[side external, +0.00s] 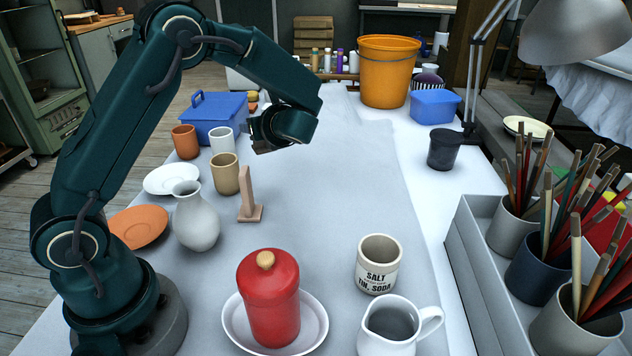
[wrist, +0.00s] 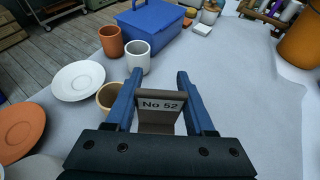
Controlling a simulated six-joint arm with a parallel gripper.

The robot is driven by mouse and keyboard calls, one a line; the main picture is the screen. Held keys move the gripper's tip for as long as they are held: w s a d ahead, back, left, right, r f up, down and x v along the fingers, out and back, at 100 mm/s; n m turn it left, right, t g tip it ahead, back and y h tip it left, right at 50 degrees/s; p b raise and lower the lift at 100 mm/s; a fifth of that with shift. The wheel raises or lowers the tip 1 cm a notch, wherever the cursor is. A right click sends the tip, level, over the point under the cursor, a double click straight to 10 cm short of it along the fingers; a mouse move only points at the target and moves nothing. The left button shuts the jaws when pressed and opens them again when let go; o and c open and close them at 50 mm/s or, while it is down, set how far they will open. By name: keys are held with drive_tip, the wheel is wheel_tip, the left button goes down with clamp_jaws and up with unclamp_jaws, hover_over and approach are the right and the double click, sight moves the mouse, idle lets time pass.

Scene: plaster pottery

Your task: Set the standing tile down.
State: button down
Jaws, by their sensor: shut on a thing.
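The standing tile (side external: 247,196) is a pinkish-brown upright slab with a flat foot, seen in the side external view just below my gripper (side external: 260,147). It looks upright. I cannot tell whether its foot touches the table. In the wrist view the tile (wrist: 160,117) sits between the two blue fingers of my gripper (wrist: 159,78), which are shut on it from both sides. A label reading "No 52" shows on it. Its lower part is hidden behind the dark gripper body, and the fingers are hard to make out in the side external view.
A beige cup (side external: 225,174) stands close to the tile's left, with a white vase (side external: 196,217) nearer. A white cup (side external: 222,140), terracotta cup (side external: 186,142) and blue box (side external: 213,112) stand behind. A red jar (side external: 269,290) is in front. Table right of the tile is clear.

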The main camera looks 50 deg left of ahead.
drive_tip(key=s+a+n+g, duration=0.3)
drive_tip(key=s+a, duration=0.1)
drive_tip(key=a, duration=0.3)
drive_tip(key=w+d+f, duration=0.2)
drive_tip(key=w, duration=0.1)
drive_tip(key=w+d+f, duration=0.2)
drive_tip(key=w, duration=0.1)
drive_tip(key=w+d+f, duration=0.2)
drive_tip(key=w, duration=0.1)
drive_tip(key=shift+w+f, duration=0.15)
drive_tip(key=shift+f, duration=2.3)
drive_tip(key=shift+f, duration=0.1)
drive_tip(key=shift+c, duration=1.3)
unclamp_jaws()
